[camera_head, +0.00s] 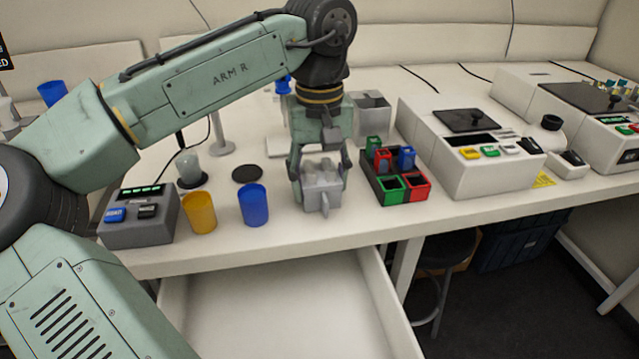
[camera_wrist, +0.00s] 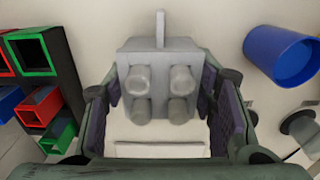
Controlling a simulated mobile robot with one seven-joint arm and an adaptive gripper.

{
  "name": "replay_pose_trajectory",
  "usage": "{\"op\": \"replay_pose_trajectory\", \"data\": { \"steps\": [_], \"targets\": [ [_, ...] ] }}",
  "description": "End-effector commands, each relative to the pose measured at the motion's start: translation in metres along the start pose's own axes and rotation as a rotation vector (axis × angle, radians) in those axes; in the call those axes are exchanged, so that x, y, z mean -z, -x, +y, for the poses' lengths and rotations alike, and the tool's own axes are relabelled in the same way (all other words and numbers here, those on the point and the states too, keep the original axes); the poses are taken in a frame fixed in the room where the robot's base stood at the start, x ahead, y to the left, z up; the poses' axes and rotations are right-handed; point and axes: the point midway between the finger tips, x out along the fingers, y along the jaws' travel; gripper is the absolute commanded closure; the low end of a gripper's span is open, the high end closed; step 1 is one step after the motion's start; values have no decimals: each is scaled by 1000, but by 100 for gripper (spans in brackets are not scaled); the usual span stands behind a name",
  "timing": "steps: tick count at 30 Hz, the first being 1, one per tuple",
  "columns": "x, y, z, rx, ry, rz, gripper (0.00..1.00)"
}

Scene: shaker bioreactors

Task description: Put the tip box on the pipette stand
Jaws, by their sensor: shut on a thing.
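My gripper (camera_head: 321,178) points down over the front part of the bench, shut on a light grey box (camera_head: 318,196) with several rounded cylinders on it and a thin tab at its front. I take this for the tip box. In the wrist view the box (camera_wrist: 157,60) sits between the two dark finger pads. I cannot tell whether its underside touches the bench. A pale stand with a blue top (camera_head: 283,86) is partly hidden behind my gripper; I cannot tell whether it is the pipette stand.
A block of red, green and blue bins (camera_head: 390,190) stands close right of my gripper. A blue cup (camera_head: 253,205) and an orange cup (camera_head: 199,213) stand left. A grey open container (camera_head: 371,113) is behind. A white machine (camera_head: 465,160) stands right. An open drawer (camera_head: 275,300) lies below.

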Motion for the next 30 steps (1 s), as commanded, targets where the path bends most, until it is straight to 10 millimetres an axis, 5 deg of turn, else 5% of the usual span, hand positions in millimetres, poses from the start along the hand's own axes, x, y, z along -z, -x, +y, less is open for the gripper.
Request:
{"op": "replay_pose_trajectory", "data": {
  "steps": [7,8,16,30],
  "targets": [
    [0,-2,0,0,0,0,78],
    [0,-2,0,0,0,1,47],
    [0,-2,0,0,0,1,29],
    [1,12,1,-3,0,2,29]
  ]
}}
